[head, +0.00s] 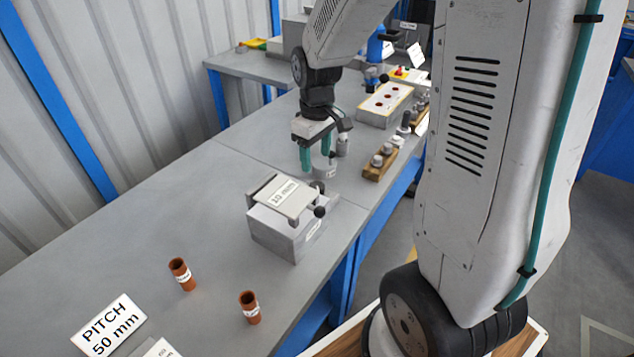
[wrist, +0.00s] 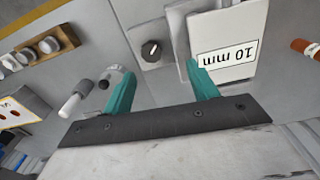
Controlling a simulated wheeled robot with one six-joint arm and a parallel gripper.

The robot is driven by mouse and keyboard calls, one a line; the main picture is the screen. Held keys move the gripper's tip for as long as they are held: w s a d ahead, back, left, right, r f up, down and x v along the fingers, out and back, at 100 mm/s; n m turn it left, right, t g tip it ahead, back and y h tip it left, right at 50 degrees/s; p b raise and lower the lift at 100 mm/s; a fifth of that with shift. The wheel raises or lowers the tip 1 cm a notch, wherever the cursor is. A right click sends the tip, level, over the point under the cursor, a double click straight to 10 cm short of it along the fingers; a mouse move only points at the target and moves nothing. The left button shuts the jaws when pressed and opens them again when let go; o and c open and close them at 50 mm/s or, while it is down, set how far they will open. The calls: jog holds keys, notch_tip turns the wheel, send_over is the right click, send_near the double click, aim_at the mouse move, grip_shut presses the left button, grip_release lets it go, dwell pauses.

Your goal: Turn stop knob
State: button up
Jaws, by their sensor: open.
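A round black knob (wrist: 151,50) with a pale pointer line sits on a grey block face (wrist: 140,28) beside a plate marked "10 mm" (wrist: 228,50). In the head view the plate (head: 285,196) lies tilted on a grey box (head: 285,232). Two dark round knobs show at its right side, an upper one (head: 318,187) and a lower one (head: 319,211); I cannot tell which matches the wrist view. My gripper (head: 315,160) is open and empty, pointing down just beyond the box. In the wrist view its green fingers (wrist: 162,85) are spread, with the knob ahead of the gap, untouched.
A grey cylinder (head: 325,171) stands close by my fingers. Two brown tubes (head: 182,274) (head: 250,307) stand in front. The bench left of the box is clear.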

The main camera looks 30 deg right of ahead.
aim_at(317, 186)
jog(key=f, duration=0.1)
jog(key=w+d+f, duration=0.1)
jog(key=w+f, duration=0.1)
jog(key=f, duration=0.1)
jog(key=shift+d, duration=0.3)
jog(key=shift+n, duration=0.3)
notch_tip(317, 186, down, 8)
jog(key=shift+r, duration=0.25)
jog(key=c, duration=1)
